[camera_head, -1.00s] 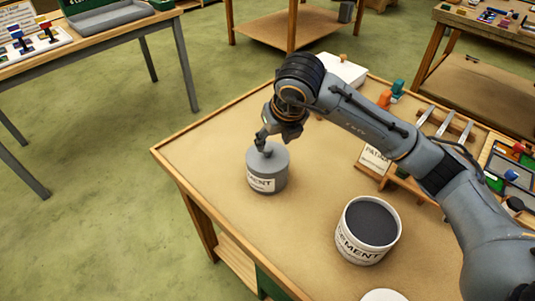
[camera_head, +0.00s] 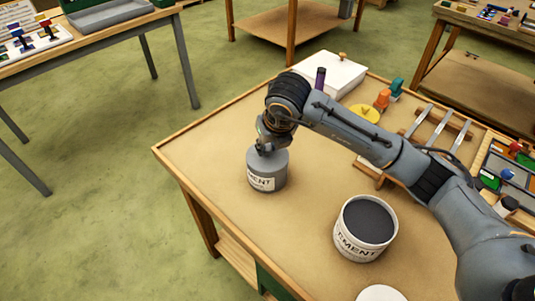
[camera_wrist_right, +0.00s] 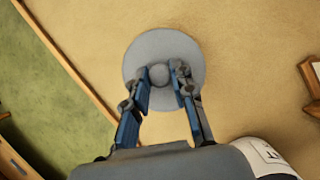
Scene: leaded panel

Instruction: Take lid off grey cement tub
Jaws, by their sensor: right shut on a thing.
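The grey cement tub (camera_head: 262,182) stands upright near the left edge of the table, with a white label on its side. Its round grey lid (camera_head: 279,157) is on top, and no gap shows between lid and tub. In the right wrist view the lid (camera_wrist_right: 163,45) is a grey disc with a round knob (camera_wrist_right: 159,73) in its middle. My right gripper (camera_head: 266,149) is above the tub; in the wrist view its two fingers (camera_wrist_right: 162,78) are on either side of the knob, shut on it. The lid hides the tub there. My left gripper is not in view.
An open white cement tub (camera_head: 346,242) with dark contents stands to the right, nearer the front. A white disc (camera_head: 383,293) lies at the bottom edge. The table's left side is clear.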

